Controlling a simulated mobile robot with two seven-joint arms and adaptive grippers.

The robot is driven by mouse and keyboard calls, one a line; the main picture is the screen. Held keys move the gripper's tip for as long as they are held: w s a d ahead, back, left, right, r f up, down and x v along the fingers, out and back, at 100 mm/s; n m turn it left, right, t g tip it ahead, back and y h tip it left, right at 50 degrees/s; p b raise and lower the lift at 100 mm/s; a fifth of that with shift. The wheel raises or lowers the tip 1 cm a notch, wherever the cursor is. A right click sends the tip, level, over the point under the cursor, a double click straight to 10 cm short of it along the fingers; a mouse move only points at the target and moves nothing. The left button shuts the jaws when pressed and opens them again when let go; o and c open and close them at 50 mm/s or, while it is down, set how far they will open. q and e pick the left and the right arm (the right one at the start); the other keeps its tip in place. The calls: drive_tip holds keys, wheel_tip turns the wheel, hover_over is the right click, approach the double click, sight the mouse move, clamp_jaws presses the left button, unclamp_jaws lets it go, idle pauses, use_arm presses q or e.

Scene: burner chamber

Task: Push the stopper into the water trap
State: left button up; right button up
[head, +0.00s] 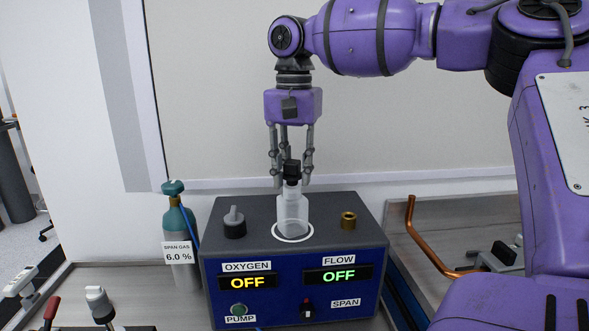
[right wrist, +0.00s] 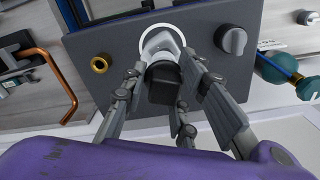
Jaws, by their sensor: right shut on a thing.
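The water trap (head: 292,212) is a clear, bottle-shaped vessel standing upright inside a white ring on top of the instrument box. The black stopper (head: 291,170) is at the trap's mouth, in line with its neck; I cannot tell how deep it sits. My right gripper (head: 291,182) points straight down from above, its fingers shut around the stopper. In the right wrist view the stopper (right wrist: 164,82) is between the fingers and covers part of the trap (right wrist: 160,43). My left gripper is not in view.
The instrument box (head: 350,218) has a dark knob (head: 234,222) left of the trap and a brass fitting (head: 348,221) to its right. A span gas cylinder (head: 180,235) stands at left. A bent copper tube (head: 425,244) is at right. The wall is close behind.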

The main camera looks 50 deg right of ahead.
drive_tip(key=shift+f, duration=0.35)
drive_tip(key=o, duration=0.9)
wheel_tip(320, 180, up, 12)
